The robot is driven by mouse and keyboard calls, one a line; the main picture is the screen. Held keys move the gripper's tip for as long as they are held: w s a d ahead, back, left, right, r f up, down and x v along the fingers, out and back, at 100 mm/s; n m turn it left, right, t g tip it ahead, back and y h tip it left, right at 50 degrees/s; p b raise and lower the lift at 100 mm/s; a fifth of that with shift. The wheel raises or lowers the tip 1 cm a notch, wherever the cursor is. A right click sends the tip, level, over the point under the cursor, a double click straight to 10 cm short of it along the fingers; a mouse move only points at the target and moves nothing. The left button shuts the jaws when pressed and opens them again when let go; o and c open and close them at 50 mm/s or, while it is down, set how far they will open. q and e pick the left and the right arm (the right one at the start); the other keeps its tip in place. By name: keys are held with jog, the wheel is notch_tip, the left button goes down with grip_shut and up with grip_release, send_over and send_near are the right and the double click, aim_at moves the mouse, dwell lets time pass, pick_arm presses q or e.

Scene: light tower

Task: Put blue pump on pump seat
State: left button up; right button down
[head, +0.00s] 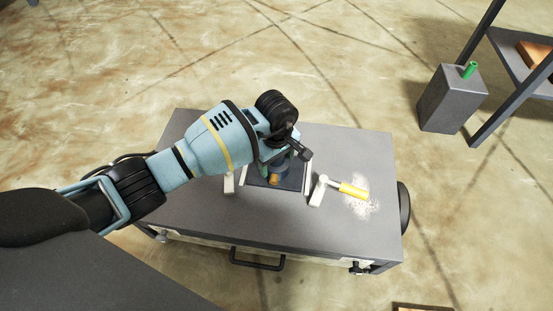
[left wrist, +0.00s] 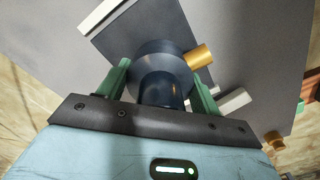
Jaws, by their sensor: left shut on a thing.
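The blue pump (left wrist: 158,62) is a dark blue round body with a brass outlet (left wrist: 200,56) pointing right in the left wrist view. My left gripper (left wrist: 160,88) is shut on it, with one green finger on each side. In the head view, the left gripper (head: 277,158) is over the middle of the grey table, and the pump (head: 276,178) shows only partly beneath it. The dark square plate, which looks like the pump seat (head: 254,179), lies under the pump between pale bars. I cannot tell whether the pump touches it. My right gripper is not in view.
The grey wheeled table (head: 350,235) has a lever with a yellow handle (head: 353,190) right of the plate, beside a white speckled patch (head: 363,207). A grey box with a green peg (head: 452,100) stands on the floor at the right, near a shelf frame (head: 515,62).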

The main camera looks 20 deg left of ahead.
pick_arm(q)
jog(key=shift+w, duration=0.1)
jog(key=o, duration=1.9)
jog(key=shift+f, duration=0.1)
jog(key=shift+c, duration=0.2)
notch_tip(320, 180, up, 12)
jog(key=p, duration=0.4)
jog(key=shift+p, duration=0.4)
